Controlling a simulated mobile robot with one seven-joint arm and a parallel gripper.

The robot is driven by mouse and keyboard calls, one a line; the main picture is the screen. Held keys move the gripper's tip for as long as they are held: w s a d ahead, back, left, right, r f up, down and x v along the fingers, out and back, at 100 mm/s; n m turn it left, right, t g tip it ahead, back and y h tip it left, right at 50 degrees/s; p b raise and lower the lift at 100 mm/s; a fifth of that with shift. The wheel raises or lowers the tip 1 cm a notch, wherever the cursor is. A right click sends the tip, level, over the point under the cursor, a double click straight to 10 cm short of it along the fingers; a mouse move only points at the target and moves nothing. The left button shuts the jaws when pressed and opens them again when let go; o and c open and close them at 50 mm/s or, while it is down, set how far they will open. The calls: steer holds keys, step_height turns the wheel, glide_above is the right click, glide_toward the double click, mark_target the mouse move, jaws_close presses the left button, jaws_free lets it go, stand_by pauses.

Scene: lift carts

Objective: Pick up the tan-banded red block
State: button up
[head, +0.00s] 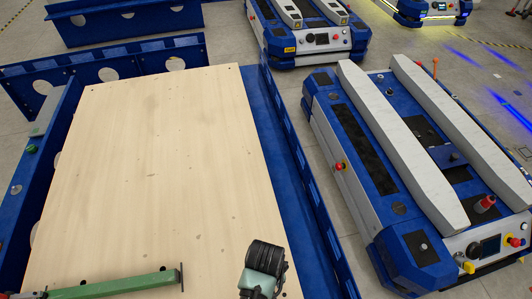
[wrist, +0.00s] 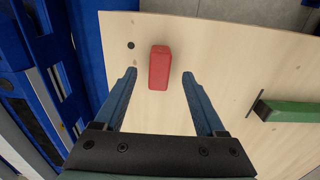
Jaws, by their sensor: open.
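A red block (wrist: 159,68) lies on the pale wooden board (wrist: 225,60) in the wrist view. I cannot make out a tan band on it. My gripper (wrist: 158,76) is open, with its two blue fingers spread. In the picture the block lies between and just beyond the fingertips, with a gap on each side. I cannot tell how high the fingertips are above the board. In the head view the board (head: 160,140) shows, but I do not see the block there. My arm's dark, pale-green part shows at the bottom edge and may hide it.
A green bar (head: 125,283) with an upright end plate lies along the board's near edge; it also shows in the wrist view (wrist: 290,111). Blue side rails (head: 300,170) border the board. A blue and white lift cart (head: 405,165) stands on the right. The board's middle is clear.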

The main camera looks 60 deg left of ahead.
steer(key=f, duration=0.2)
steer(key=f+b, duration=0.1)
steer(key=f, duration=0.1)
steer(key=f+b, duration=0.1)
steer(key=shift+w+a+f, duration=0.15)
steer(key=shift+a+f, duration=0.15)
steer(key=shift+f, duration=0.1)
jaws_close()
